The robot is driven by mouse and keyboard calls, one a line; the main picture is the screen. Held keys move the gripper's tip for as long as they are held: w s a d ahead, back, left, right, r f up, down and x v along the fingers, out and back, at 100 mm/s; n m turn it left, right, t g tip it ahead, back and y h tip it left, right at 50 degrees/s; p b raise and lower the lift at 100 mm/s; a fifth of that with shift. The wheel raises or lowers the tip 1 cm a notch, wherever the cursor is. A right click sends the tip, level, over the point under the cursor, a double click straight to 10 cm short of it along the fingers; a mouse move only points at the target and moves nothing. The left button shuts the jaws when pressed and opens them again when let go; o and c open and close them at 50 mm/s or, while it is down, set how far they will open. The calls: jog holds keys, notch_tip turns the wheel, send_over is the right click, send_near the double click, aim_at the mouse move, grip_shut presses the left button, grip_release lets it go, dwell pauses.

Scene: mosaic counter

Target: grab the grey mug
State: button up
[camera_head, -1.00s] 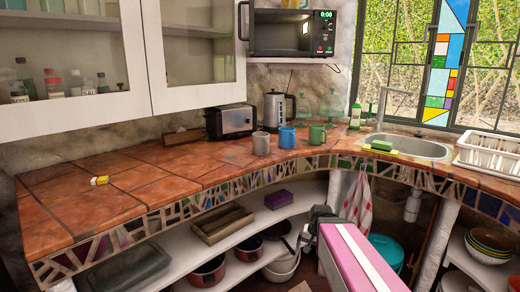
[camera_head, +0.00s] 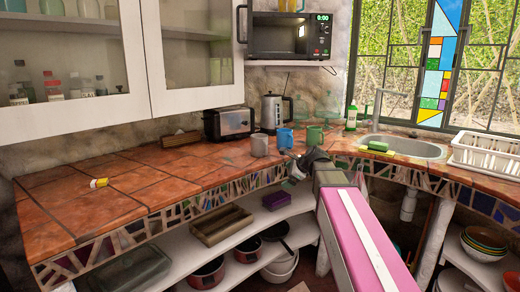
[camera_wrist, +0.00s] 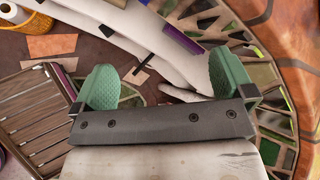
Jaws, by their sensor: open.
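The grey mug (camera_head: 259,145) stands upright on the tiled counter, left of a blue mug (camera_head: 285,138) and a green mug (camera_head: 314,135). My gripper (camera_head: 292,155) is at the counter's front edge, in front of the mugs and just right of the grey mug in the picture. In the wrist view my gripper (camera_wrist: 168,85) shows two green pads spread wide with nothing between them. The wrist view looks down past the counter's edge to the shelf and floor, and no mug shows in it.
A toaster (camera_head: 229,124) and a kettle (camera_head: 272,113) stand behind the mugs. The sink (camera_head: 405,147) and a dish rack (camera_head: 481,154) are to the right. The tiled counter (camera_head: 150,178) is mostly clear at left. A mosaic edge (camera_wrist: 262,105) runs along the counter's front.

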aim_at(264, 136)
jog(key=w+a+r+m+t+y, duration=0.15)
jog(key=r+m, duration=0.25)
jog(key=r, duration=0.5)
jog(key=w+a+r+m+t+y, duration=0.1)
jog(key=w+a+r+m+y, duration=0.2)
jog(key=r, duration=0.6)
jog(key=shift+m+h, duration=0.3)
jog(key=shift+h, duration=0.25)
jog(key=x, duration=1)
jog(key=shift+w+d+f, duration=0.2)
jog(key=shift+w+d, duration=0.1)
jog(key=shift+d, duration=0.1)
jog(key=c, duration=1.4)
jog(key=shift+r, duration=0.1)
